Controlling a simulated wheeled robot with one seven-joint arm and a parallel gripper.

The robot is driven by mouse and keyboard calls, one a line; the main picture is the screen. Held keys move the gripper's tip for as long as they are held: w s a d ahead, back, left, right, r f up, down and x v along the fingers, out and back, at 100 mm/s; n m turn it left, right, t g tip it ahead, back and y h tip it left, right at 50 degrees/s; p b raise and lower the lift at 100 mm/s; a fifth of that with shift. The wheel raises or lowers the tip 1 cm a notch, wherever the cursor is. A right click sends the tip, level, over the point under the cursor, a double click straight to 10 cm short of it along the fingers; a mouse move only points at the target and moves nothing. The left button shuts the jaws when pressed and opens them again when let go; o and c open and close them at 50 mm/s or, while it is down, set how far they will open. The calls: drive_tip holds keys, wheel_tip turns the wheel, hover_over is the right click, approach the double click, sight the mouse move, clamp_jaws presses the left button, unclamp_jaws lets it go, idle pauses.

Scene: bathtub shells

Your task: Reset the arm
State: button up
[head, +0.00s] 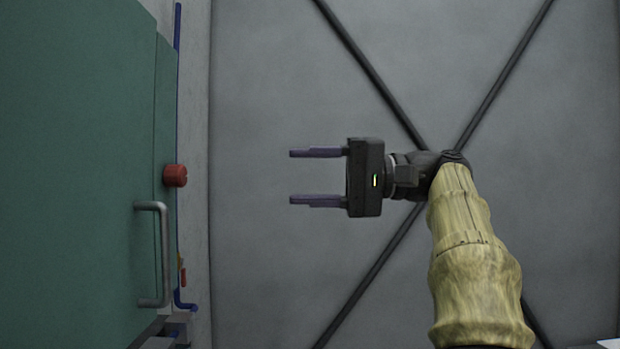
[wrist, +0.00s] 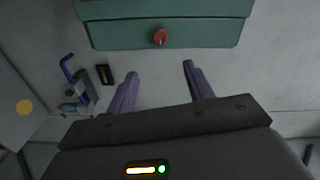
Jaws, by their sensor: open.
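My gripper (head: 300,177) is in the middle of the head view, with its two purple fingers apart and pointing left. Nothing is between the fingers. In the wrist view my gripper (wrist: 158,82) also shows open and empty, its fingers reaching toward a wall. The gripper is clear of the green cabinet (head: 75,170) at the left and touches nothing that I can see.
The green cabinet has a metal handle (head: 162,255) and a red knob (head: 175,175). Blue piping (head: 178,95) runs along the wall behind it. The grey wall (head: 270,80) has dark crossed bars. The wrist view shows a small black plate (wrist: 105,75) and blue pipe fittings (wrist: 77,82).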

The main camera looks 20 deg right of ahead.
drive_tip(key=shift+w, duration=0.1)
idle(0.3)
drive_tip(key=w+a+f+m+t+h, duration=0.1)
drive_tip(key=w+f+m+h, duration=0.15)
drive_tip(key=w+f, duration=0.35)
drive_tip(key=w+f+m+t+h, duration=0.15)
drive_tip(key=w+f+m, duration=0.25)
drive_tip(key=f, duration=0.4)
wheel_tip(320, 180, down, 17)
drive_tip(key=a+g+h, duration=0.3)
drive_tip(key=h, duration=0.2)
drive_tip(key=s+f+n+g+h, duration=0.1)
drive_tip(key=s+f+n+h, duration=0.1)
drive_tip(key=s+f, duration=0.4)
drive_tip(key=s+a+f+n+g+h, duration=0.1)
drive_tip(key=s+f+n+h, duration=0.2)
drive_tip(key=f, duration=0.9)
drive_tip(key=s+a+f+n+g+h, duration=0.1)
drive_tip(key=s+f+n+h, duration=0.1)
drive_tip(key=s+f, duration=0.7)
drive_tip(key=shift+s+f+n+g+h, duration=0.15)
drive_tip(key=shift+f+n+g+h, duration=0.25)
drive_tip(key=shift+n, duration=0.35)
drive_tip(key=shift+a, duration=0.1)
